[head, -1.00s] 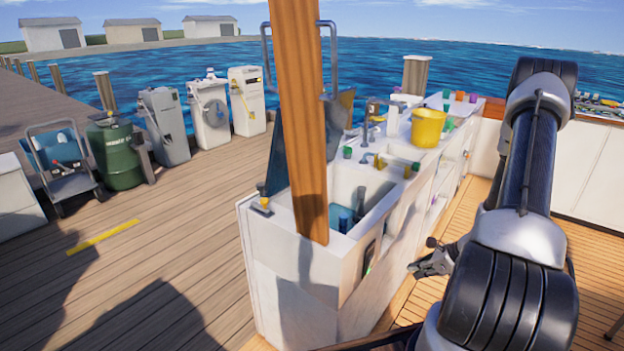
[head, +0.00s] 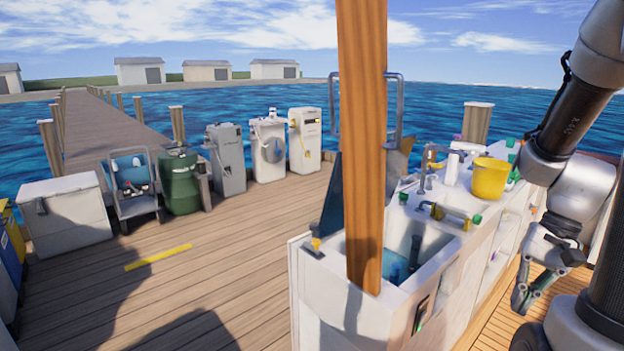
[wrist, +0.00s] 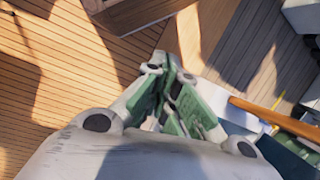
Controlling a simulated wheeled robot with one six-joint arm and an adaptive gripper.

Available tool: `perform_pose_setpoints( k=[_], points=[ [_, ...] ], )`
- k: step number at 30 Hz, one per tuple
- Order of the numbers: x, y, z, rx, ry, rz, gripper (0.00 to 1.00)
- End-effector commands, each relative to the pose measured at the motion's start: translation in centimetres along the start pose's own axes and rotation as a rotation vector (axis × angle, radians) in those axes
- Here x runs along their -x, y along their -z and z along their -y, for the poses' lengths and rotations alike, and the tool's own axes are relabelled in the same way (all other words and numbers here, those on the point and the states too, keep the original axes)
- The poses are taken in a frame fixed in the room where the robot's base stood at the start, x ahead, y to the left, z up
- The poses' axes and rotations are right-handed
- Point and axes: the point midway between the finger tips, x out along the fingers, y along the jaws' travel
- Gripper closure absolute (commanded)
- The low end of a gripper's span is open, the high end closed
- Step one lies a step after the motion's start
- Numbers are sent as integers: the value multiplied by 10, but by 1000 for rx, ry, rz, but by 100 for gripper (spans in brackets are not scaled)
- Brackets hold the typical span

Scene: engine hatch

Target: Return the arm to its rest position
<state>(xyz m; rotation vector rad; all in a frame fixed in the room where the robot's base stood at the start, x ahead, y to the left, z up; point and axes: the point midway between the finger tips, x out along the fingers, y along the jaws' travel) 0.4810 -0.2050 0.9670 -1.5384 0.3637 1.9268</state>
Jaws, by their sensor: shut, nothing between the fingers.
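My gripper (head: 520,306) hangs at the right of the head view, fingers pointing down over the wooden deck. It is beside the white counter unit (head: 340,306), apart from it. In the wrist view my gripper (wrist: 178,85) shows its green-padded fingers brought together, with nothing seen between them. My dark and silver arm is folded along the right edge of the head view, and part of it is cut off by the frame.
The counter holds a sink (head: 408,248), taps and a yellow bucket (head: 490,179). A cart (head: 133,187), green drum (head: 180,182) and several machines stand along the dock edge. The dock planks at left are mostly clear.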

Motion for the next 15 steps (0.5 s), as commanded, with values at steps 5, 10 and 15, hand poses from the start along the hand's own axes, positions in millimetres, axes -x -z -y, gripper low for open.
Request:
perform_pose_setpoints(
  k=[5, 10, 15],
  points=[
    [53, -30, 7, 279, -136, -174, 100],
    [92, -56, 19, 488, -198, -362, 100],
    [116, -79, 39, 621, -164, -514, 100]
  ],
)
